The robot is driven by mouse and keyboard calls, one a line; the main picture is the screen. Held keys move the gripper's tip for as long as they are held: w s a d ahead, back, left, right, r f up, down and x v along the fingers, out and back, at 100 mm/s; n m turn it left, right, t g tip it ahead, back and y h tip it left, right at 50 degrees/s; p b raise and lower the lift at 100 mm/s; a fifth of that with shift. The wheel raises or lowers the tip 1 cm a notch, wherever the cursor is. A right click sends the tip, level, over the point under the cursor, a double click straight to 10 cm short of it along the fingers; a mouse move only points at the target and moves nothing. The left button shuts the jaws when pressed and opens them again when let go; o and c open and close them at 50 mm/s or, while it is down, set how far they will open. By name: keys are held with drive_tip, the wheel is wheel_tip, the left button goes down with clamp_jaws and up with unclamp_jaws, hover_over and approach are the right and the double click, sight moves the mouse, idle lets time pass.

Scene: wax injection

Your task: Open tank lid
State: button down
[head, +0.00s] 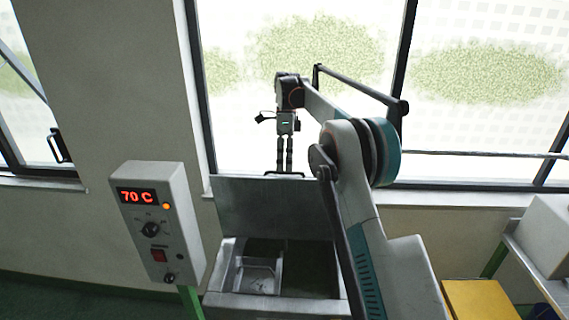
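The tank (277,307) is a grey metal box at the lower middle of the head view. Its lid (265,207) is a flat grey plate standing raised at the back of the tank, so the inside shows. A dark handle (299,173) sits at the lid's top edge. My gripper (284,170) points down at this handle, its two dark fingers close together, and appears shut on it. The exact contact at the fingertips is too small to see clearly. My arm covers the right side of the tank and lid.
A grey control box (157,217) reading 70 C stands left of the tank on a green post. Windows and a wall are close behind the tank. At right are a yellow surface (478,299) and a pale box (546,237) on a green-legged table.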

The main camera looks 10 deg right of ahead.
drive_tip(key=c, duration=1.9)
unclamp_jaws()
drive_tip(key=shift+w+d+f, duration=0.2)
drive_tip(key=shift+f, duration=0.35)
drive_tip(key=shift+w+d+f, duration=0.15)
drive_tip(key=shift+w+f, duration=0.05)
drive_tip(key=shift+f, duration=0.3)
drive_tip(key=o, duration=0.8)
drive_tip(key=shift+w+d+f, duration=0.1)
drive_tip(key=shift+w+f, duration=0.2)
drive_tip(key=shift+w, duration=0.3)
drive_tip(key=shift+s+r, duration=0.15)
drive_tip(key=shift+r, duration=0.05)
drive_tip(key=shift+c, duration=1)
drive_tip(key=shift+c, duration=0.3)
